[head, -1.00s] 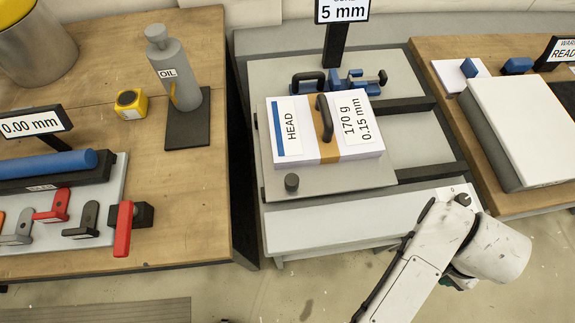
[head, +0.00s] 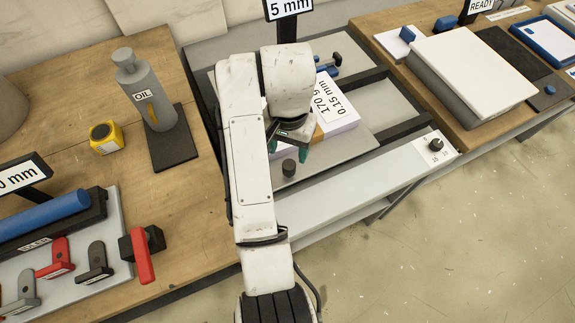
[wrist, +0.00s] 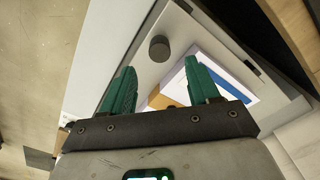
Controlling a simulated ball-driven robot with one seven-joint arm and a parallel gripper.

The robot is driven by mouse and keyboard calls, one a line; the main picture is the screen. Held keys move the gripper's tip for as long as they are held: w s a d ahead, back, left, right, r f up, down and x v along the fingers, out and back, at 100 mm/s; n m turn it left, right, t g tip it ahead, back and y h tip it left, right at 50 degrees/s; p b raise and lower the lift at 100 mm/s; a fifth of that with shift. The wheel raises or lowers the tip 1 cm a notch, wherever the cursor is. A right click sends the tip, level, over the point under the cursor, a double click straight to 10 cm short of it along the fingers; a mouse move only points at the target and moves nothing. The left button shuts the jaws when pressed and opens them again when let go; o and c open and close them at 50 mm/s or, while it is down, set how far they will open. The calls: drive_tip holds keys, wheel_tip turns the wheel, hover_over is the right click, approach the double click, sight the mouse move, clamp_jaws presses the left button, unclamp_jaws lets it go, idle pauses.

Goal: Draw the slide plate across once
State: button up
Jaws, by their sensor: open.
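The slide plate (head: 335,158) is a flat grey plate with a short dark round knob (head: 289,168) near its front left corner. A paper stack (head: 340,118), labelled "170 g 0.15 mm", lies on the plate, partly hidden by my arm. My gripper (head: 287,150) is open, its green fingers pointing down over the plate beside the stack. In the wrist view the knob (wrist: 159,48) appears between and just beyond the two fingertips (wrist: 159,70). I see no contact with the knob.
A light front rail (head: 370,185) with a small dial (head: 436,145) runs before the plate. The left bench holds an oil bottle (head: 150,90), a yellow tape measure (head: 104,138) and a red-handled clamp (head: 142,255). A thick white block (head: 475,65) stands on the right bench.

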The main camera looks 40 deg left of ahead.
sight(289, 166)
wheel_tip(289, 166, down, 8)
drive_tip(key=shift+f+p, duration=0.1)
drive_tip(key=shift+p, duration=0.75)
drive_tip(key=shift+c, duration=0.3)
clamp_jaws()
